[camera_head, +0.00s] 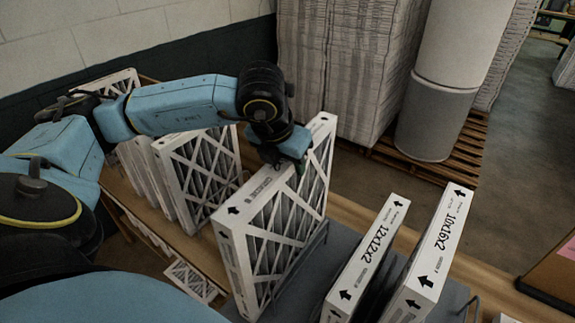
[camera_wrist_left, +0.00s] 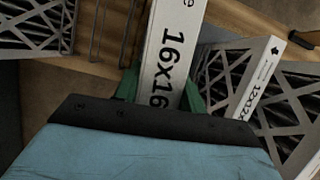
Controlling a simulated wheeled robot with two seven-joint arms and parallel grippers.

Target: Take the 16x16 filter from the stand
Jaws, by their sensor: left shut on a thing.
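The 16x16 filter (camera_head: 262,240) is a large white-framed panel with grey pleats behind a lattice, standing upright at the middle of the head view. In the left wrist view its top edge, printed "16x16" (camera_wrist_left: 172,45), runs between the green fingers. My left gripper (camera_head: 290,160) is shut on that top edge, reaching down from above. I cannot tell whether the filter's lower edge rests on the grey stand (camera_head: 343,243). My right gripper is not in view.
A 12x12x2 filter (camera_head: 370,256) and a 10x16x2 filter (camera_head: 437,250) stand upright to the right. More filters (camera_head: 200,172) stand to the left on the wooden table (camera_head: 345,212). Stacked cartons (camera_head: 345,75) and a large roll (camera_head: 435,120) on a pallet are behind.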

